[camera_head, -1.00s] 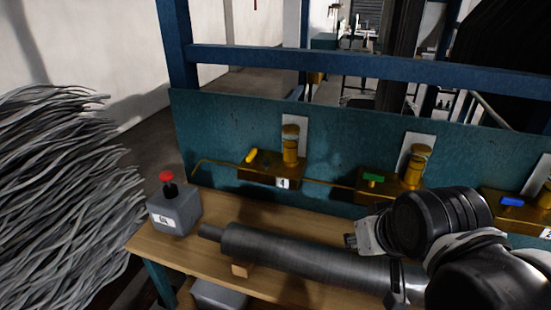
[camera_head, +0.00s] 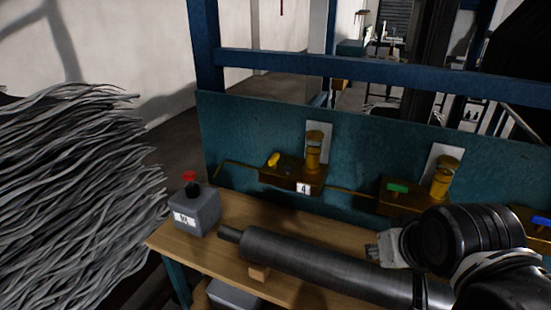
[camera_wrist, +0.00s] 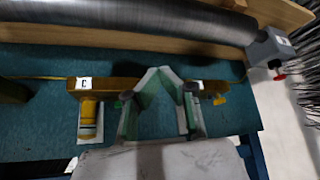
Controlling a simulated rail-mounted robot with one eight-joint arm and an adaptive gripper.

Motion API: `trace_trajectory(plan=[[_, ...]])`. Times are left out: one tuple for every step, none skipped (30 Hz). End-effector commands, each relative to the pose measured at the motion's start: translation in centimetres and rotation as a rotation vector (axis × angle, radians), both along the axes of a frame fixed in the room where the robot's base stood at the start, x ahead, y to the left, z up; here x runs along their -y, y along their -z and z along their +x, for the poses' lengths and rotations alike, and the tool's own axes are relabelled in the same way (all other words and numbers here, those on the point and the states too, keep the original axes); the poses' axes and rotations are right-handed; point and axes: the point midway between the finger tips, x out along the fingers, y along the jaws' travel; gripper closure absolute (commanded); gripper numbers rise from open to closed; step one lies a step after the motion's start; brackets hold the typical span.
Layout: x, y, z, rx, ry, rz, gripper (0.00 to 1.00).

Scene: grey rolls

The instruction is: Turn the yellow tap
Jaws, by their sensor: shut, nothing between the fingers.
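In the wrist view, the yellow tap (camera_wrist: 219,100) shows right of my gripper, past the right finger. My gripper (camera_head: 372,252) is at the lower right in the head view, apart from the tap and in front of the block with the green tap (camera_head: 397,188). In the wrist view, my gripper's fingertips (camera_wrist: 165,70) come together with nothing held. Part of the brass block behind the right finger is hidden.
A blue tap (camera_head: 541,221) sits at the far right. A large grey roll (camera_head: 310,262) lies along the wooden bench (camera_head: 225,208) in front of the panel. A grey box with a red button (camera_head: 190,176) stands at the bench's left end. A blue rail (camera_head: 380,66) crosses above the panel.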

Motion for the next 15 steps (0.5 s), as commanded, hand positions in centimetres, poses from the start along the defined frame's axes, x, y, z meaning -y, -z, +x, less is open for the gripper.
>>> trace_trajectory(plan=[[0.0, 0.0, 0.0, 0.0, 0.0, 0.0, 1.0], [0.0, 0.0, 0.0, 0.0, 0.0, 0.0, 1.0], [0.0, 0.0, 0.0, 0.0, 0.0, 0.0, 1.0], [0.0, 0.0, 0.0, 0.0, 0.0, 0.0, 1.0], [0.0, 0.0, 0.0, 0.0, 0.0, 0.0, 1.0], [0.0, 0.0, 0.0, 0.0, 0.0, 0.0, 1.0], [0.0, 0.0, 0.0, 0.0, 0.0, 0.0, 1.0], [0.0, 0.0, 0.0, 0.0, 0.0, 0.0, 1.0], [0.0, 0.0, 0.0, 0.0, 0.0, 0.0, 1.0], [0.0, 0.0, 0.0, 0.0, 0.0, 0.0, 1.0], [0.0, 0.0, 0.0, 0.0, 0.0, 0.0, 1.0], [0.0, 0.0, 0.0, 0.0, 0.0, 0.0, 0.97], [-0.01, -0.03, 0.02, 0.0, 0.0, 0.0, 0.93], [-0.03, -0.09, 0.07, -0.001, -0.002, 0.0, 0.89], [-0.08, -0.28, 0.23, -0.003, -0.006, -0.002, 0.84]])
